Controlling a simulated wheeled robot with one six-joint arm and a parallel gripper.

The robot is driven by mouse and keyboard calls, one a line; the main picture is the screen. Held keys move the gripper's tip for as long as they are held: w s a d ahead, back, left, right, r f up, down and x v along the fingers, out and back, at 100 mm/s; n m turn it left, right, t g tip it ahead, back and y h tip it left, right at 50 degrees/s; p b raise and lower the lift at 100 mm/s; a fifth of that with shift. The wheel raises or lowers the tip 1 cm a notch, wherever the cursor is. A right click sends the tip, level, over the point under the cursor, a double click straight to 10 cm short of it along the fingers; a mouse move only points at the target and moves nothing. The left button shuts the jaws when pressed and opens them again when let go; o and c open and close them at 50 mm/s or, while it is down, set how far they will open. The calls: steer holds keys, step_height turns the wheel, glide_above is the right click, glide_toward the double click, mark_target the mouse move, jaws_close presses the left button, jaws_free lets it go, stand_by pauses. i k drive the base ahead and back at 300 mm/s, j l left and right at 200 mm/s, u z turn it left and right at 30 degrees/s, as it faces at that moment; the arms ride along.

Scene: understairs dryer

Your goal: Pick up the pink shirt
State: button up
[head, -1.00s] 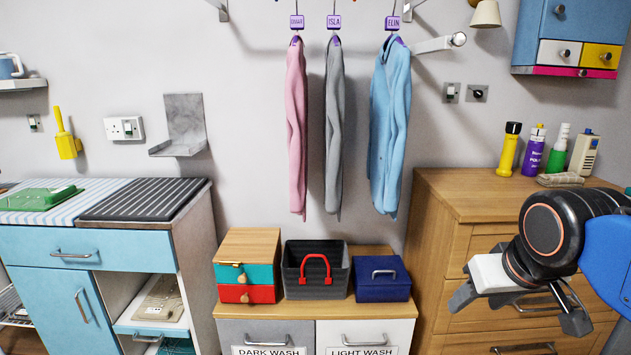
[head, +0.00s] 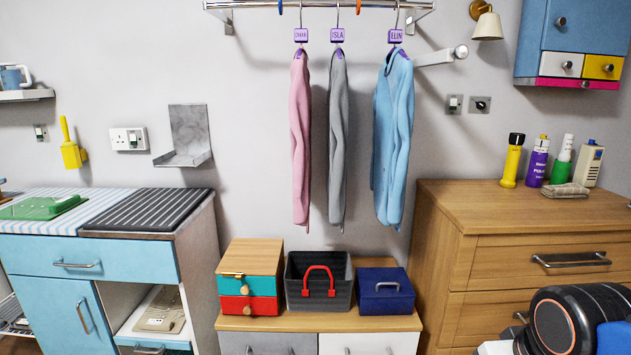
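The pink shirt (head: 300,140) hangs on a hanger at the left of three garments, under a purple name tag (head: 301,35). A grey shirt (head: 338,140) hangs close to its right, and a light blue shirt (head: 393,135) hangs further right. The hangers hook over a metal rail (head: 320,5) at the top of the view. My arm shows at the bottom right, well to the right of and below the shirts. My gripper's fingers are outside the frame, so their state does not show.
Below the shirts, a wooden-topped cabinet (head: 330,321) bears a small drawer box (head: 250,278), a dark caddy with a red handle (head: 318,283) and a blue box (head: 384,290). A wooden chest (head: 500,208) with bottles stands right. A wall bracket (head: 436,58) juts out near the blue shirt.

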mark_target(300, 97)
steer(key=i+j, duration=0.1)
steer(key=j, duration=0.8)
steer(key=i+j, duration=0.15)
steer(key=j, duration=0.3)
